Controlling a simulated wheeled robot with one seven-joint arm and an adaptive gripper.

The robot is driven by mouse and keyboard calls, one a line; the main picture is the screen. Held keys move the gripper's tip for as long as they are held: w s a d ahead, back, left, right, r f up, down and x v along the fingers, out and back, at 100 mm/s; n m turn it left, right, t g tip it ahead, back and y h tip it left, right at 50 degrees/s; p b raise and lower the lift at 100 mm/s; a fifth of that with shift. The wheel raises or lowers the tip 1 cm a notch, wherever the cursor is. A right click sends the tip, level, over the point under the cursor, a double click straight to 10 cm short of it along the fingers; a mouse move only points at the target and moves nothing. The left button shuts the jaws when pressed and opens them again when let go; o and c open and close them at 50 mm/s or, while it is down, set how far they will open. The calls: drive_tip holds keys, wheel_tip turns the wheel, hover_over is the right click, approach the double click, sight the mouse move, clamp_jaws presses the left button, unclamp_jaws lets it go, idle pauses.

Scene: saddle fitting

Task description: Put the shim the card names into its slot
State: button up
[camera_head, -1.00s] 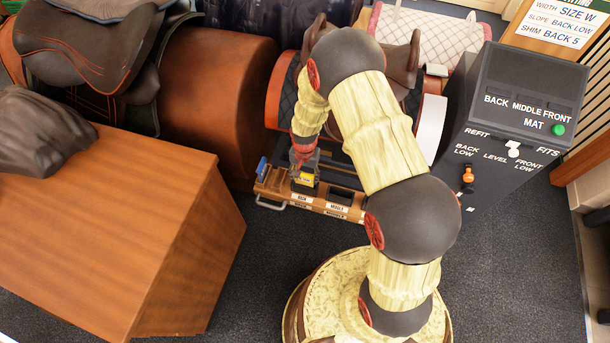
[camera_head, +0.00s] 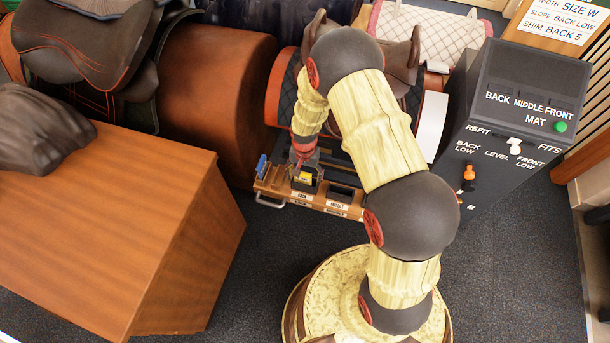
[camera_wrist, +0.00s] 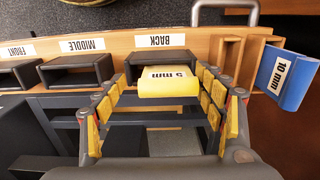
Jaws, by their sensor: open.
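The card (camera_head: 556,23) reads width size W, slope back low, shim back 5. The yellow 5 mm shim (camera_wrist: 168,86) is at the mouth of the black BACK slot (camera_wrist: 160,56), its labelled end sticking out toward me; how deep it sits is hidden. It also shows as a small yellow patch in the head view (camera_head: 304,178). My gripper (camera_wrist: 160,88) is open, with one finger on each side of the shim. In the head view, my gripper (camera_head: 305,163) is over the left part of the wooden rack (camera_head: 270,184).
The MIDDLE slot (camera_wrist: 78,69) and FRONT slot (camera_wrist: 20,74) are beside the BACK slot. A blue 10 mm shim (camera_wrist: 286,78) stands in a wooden holder at right. A dark console (camera_head: 510,120) stands right of my arm. A wooden block (camera_head: 120,230) fills the left.

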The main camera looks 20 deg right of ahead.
drive_tip(key=shift+r, duration=0.1)
wheel_tip(320, 180, up, 12)
idle(0.6)
idle(0.5)
